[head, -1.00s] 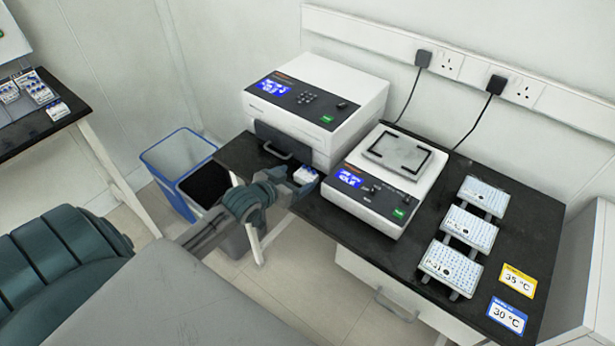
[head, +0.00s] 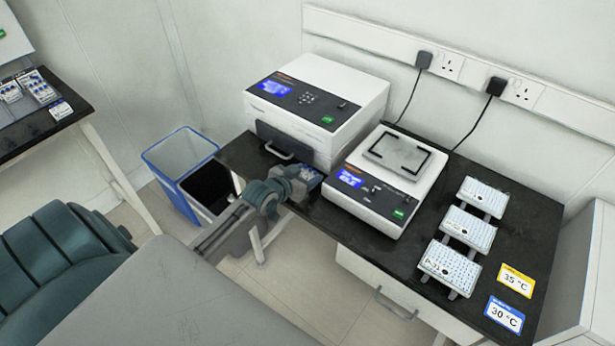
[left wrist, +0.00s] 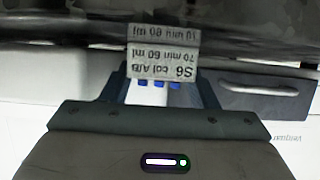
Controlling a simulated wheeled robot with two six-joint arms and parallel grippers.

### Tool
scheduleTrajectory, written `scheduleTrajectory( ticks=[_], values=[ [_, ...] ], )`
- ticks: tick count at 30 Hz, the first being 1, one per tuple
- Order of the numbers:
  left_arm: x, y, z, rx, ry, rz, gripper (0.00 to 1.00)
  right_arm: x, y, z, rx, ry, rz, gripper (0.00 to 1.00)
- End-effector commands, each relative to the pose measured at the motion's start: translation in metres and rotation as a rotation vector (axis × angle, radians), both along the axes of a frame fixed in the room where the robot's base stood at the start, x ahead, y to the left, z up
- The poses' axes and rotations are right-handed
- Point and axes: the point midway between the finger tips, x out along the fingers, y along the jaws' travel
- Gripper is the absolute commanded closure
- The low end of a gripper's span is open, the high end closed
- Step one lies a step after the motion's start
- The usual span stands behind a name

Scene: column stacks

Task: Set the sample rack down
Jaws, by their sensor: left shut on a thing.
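The sample rack (head: 311,179) is a small pale block with blue caps, at the left end of the dark bench, in front of the white instrument with the drawer handle. My left gripper (head: 303,180) is shut on it and partly hides it in the head view. In the left wrist view, the rack (left wrist: 163,60) sits between my gripper's two fingers (left wrist: 160,92); its label reads upside down "S6 col A/B", with blue caps below it. I cannot tell whether its base touches the bench. My right gripper is not in view.
The white instrument (head: 318,88) stands close behind the rack. A second device (head: 383,200) with a flat top plate stands just to the right. Several white plates lie further right on the bench (head: 345,232). Blue-rimmed bins (head: 180,155) stand on the floor at left.

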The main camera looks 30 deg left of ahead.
Motion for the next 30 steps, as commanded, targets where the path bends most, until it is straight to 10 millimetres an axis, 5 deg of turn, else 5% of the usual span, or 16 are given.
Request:
scheduleTrajectory(
  ticks=[10,17,30],
  values=[
    [0.000,0.000,0.006,0.001,-0.002,0.000,0.73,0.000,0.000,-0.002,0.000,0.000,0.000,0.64],
    [0.001,0.000,0.034,0.003,-0.004,-0.002,0.73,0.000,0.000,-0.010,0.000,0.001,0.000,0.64],
    [-0.099,-0.022,0.042,0.003,0.004,-0.003,0.73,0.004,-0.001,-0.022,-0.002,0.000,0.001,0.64]
  ],
)
